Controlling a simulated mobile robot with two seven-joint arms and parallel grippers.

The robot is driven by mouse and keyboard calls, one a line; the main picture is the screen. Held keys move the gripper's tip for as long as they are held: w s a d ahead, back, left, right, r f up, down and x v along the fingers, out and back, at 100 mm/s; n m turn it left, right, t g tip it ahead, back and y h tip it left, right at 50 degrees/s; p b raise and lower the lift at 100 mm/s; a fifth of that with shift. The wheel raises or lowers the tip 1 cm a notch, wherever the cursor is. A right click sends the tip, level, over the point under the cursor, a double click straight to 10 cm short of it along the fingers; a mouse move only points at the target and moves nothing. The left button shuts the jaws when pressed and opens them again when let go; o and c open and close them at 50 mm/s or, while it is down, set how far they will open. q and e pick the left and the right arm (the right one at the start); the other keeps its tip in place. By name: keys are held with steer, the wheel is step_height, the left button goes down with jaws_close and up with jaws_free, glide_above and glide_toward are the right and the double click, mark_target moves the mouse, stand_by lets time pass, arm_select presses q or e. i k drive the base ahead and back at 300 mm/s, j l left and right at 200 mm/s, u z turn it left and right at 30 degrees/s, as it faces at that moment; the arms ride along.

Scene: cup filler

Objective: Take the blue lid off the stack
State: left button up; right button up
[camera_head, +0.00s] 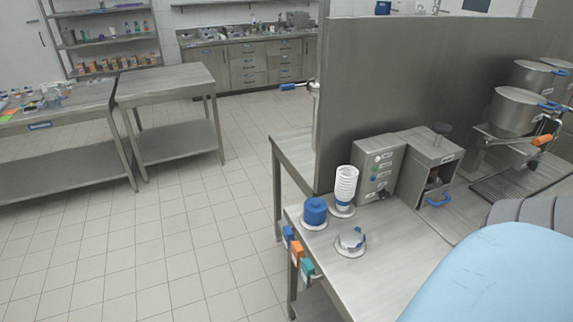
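The stack of blue lids (315,211) stands on a white round base at the left end of the steel counter (385,268). Single lids in it are too small to tell apart. A tall stack of white cups (346,183) stands just behind it to the right, also on a white base. A third white round base (351,251) lies in front to the right, with a small grey and blue piece (351,238) on it. Neither of my grippers shows in the head view.
Grey machine boxes (378,170) stand right of the cups, one with a blue handle (438,200). A tall steel partition (420,85) rises behind. Orange and teal boxes (297,251) hang at the counter's left edge. A large light blue shape (500,275) hides the lower right. Floor at left is clear.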

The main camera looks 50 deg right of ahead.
mark_target(316, 205)
steer(key=i, duration=1.65)
steer(key=i+j+z, duration=0.1)
steer(key=i+z, duration=0.25)
steer(key=i, duration=0.2)
steer(key=i+j+z, duration=0.25)
steer(key=i+z, duration=0.15)
steer(key=i, duration=0.15)
